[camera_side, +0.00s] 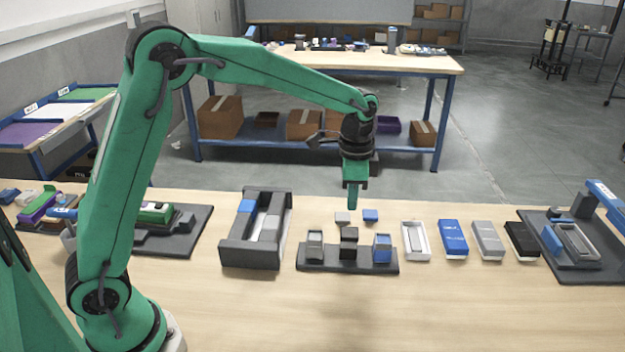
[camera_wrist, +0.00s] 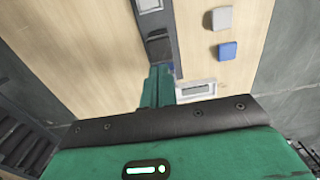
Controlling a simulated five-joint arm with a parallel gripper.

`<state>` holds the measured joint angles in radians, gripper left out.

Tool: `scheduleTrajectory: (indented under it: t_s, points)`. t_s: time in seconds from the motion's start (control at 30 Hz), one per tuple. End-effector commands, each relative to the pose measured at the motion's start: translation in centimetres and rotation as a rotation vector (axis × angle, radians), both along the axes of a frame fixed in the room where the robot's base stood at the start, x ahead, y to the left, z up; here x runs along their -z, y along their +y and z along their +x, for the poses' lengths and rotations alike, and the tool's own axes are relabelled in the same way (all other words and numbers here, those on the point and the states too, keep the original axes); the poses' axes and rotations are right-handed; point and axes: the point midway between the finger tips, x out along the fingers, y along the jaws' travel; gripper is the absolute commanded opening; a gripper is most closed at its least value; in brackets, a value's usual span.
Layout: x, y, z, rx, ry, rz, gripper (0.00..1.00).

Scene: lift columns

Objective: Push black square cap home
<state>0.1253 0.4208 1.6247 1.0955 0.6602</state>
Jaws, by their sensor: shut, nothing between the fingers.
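The black square cap (camera_side: 349,232) sits on top of the middle column of a dark base (camera_side: 322,264). I cannot tell whether it is fully seated. The cap also shows in the wrist view (camera_wrist: 159,45), just beyond my fingertips. My gripper (camera_side: 352,207) is shut and empty, pointing down. In the side view its tips appear a little above the cap, with a gap between. In the wrist view the closed fingers (camera_wrist: 158,72) cover part of the base. A grey column (camera_side: 315,244) stands left of the cap and a blue column (camera_side: 382,247) right.
A loose grey cap (camera_side: 342,217) and a loose blue cap (camera_side: 370,215) lie behind the base. A dark rack (camera_side: 236,250) stands to the left. A white tray (camera_side: 416,253) and several boxes line up to the right. The table front is clear.

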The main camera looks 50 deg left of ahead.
Motion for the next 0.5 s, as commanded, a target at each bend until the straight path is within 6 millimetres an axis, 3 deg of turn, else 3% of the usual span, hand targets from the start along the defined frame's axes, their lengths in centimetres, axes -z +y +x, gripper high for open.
scheduleTrajectory:
  t_s: [0.5]
  points:
    - [-2.5, 0.0, 0.0, 0.000, 0.000, 0.000, 0.00]
